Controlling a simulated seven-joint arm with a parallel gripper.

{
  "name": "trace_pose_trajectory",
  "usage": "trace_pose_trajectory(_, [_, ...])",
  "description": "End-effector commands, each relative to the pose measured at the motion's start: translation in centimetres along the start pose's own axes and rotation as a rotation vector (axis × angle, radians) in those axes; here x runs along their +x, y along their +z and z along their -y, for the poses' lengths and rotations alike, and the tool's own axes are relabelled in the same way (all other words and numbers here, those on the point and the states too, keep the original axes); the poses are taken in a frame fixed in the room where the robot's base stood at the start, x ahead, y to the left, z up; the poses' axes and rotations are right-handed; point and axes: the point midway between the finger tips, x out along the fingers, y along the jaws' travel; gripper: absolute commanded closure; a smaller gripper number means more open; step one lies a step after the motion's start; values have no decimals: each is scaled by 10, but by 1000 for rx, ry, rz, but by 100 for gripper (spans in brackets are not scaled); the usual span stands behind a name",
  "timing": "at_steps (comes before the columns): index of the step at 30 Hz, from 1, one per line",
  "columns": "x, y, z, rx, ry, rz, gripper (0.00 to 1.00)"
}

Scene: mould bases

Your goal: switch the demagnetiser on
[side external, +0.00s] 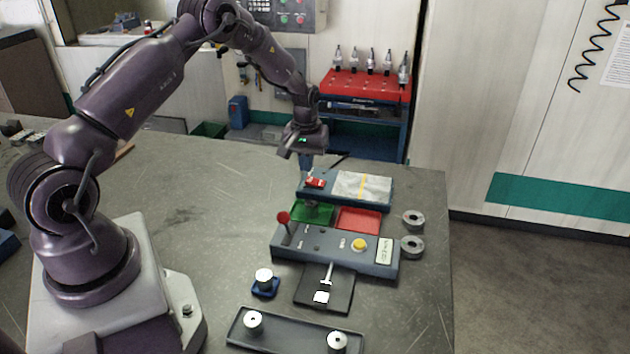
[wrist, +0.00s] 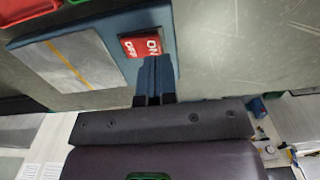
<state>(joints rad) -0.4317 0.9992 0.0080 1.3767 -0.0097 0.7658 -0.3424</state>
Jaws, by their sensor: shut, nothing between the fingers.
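The demagnetiser (side external: 337,198) is a blue-grey box with a pale metal top plate (side external: 362,186) crossed by a yellow line. Its red rocker switch (side external: 316,183) sits at the left end of the top. In the wrist view the switch (wrist: 142,45) shows white ON and OFF lettering, with ON nearer my fingers' side. My gripper (side external: 309,172) points down over the switch, shut and empty. In the wrist view its fingertips (wrist: 155,62) overlap the switch's edge near ON. I cannot tell whether they touch it or which way the rocker is tipped.
In front stand a green tray (side external: 313,213), a red tray (side external: 360,219) and a console with a red-knobbed lever (side external: 283,217) and yellow button (side external: 359,244). Two metal rings (side external: 413,246) lie at right. A dark tray (side external: 290,335) holds cylinders. The table's left middle is clear.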

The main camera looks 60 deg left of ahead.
Motion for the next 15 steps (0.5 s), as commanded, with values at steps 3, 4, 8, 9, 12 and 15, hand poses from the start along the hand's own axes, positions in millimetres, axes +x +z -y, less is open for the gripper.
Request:
trace_pose_trajectory(3, [0, 0, 0, 0, 0, 0, 100])
trace_pose_trajectory(4, [0, 0, 0, 0, 0, 0, 100])
trace_pose_trajectory(8, [2, 0, 0, 0, 0, 0, 100])
trace_pose_trajectory(9, [3, 0, 0, 0, 0, 0, 100])
trace_pose_trajectory(12, [4, 0, 0, 0, 0, 0, 100])
trace_pose_trajectory(15, [6, 0, 0, 0, 0, 0, 100])
